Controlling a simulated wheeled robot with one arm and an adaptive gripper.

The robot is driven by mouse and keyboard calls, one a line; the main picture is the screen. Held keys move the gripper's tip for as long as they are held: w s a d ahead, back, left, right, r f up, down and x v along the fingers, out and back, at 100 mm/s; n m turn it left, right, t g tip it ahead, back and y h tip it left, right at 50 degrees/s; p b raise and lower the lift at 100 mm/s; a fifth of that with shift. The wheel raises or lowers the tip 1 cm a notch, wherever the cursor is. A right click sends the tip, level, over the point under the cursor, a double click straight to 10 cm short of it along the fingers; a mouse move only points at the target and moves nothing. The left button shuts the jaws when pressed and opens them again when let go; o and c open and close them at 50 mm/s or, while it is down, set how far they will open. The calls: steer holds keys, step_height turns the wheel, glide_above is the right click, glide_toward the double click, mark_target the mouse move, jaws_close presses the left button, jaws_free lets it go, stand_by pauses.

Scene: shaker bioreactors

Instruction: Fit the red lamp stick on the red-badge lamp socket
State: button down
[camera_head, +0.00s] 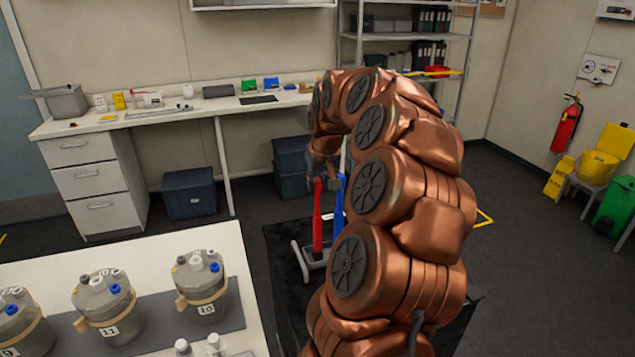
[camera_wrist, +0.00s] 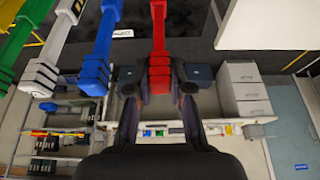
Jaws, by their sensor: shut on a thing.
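The red lamp stick (camera_head: 318,217) stands upright in the head view, beside a blue stick (camera_head: 334,212), above a light grey stand (camera_head: 301,262). I cannot tell whether its lower end rests in the stand. In the wrist view the red stick (camera_wrist: 158,28) runs up from between the dark fingers of my gripper (camera_wrist: 158,76), which is shut on its thick ribbed part. In the head view my gripper (camera_head: 322,166) is small and partly hidden by my arm. I cannot make out a red-badge lamp socket in either view.
The wrist view shows blue (camera_wrist: 98,55), white (camera_wrist: 68,14) and green (camera_wrist: 28,32) sticks left of the red one. A white table (camera_head: 130,262) with lidded vessels stands at lower left. A long bench (camera_head: 190,112) lines the back wall. Open floor lies right of my arm.

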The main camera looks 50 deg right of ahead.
steer(key=shift+r+b, duration=0.3)
steer(key=shift+r, duration=2.25)
stand_by(0.6)
steer(key=shift+r, duration=1.3)
steer(key=shift+s, duration=0.1)
stand_by(0.7)
